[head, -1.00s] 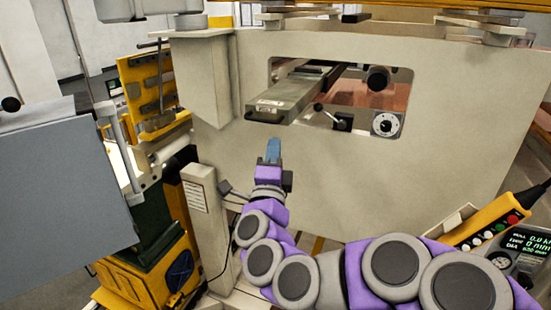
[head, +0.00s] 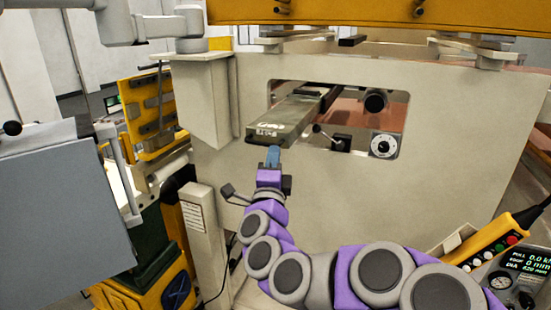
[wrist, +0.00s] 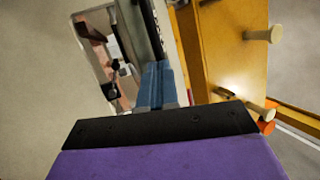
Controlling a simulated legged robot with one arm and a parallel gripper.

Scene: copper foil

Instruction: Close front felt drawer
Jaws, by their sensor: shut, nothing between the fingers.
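The front felt drawer (head: 285,118) is a long grey-green box that sticks out of the rectangular opening in the beige machine panel. Its front end carries a white label. My gripper (head: 272,152) has blue fingers that are shut and empty. In the head view the fingertips are just below the drawer's front end; I cannot tell whether they touch it.
Inside the opening are a black-knobbed lever (head: 330,138), a dial (head: 384,145) and a copper-coloured surface. A beige post (head: 207,225) and yellow tool rack (head: 150,105) stand left. A yellow control pendant (head: 490,243) is at lower right. A grey cabinet (head: 60,210) fills the left.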

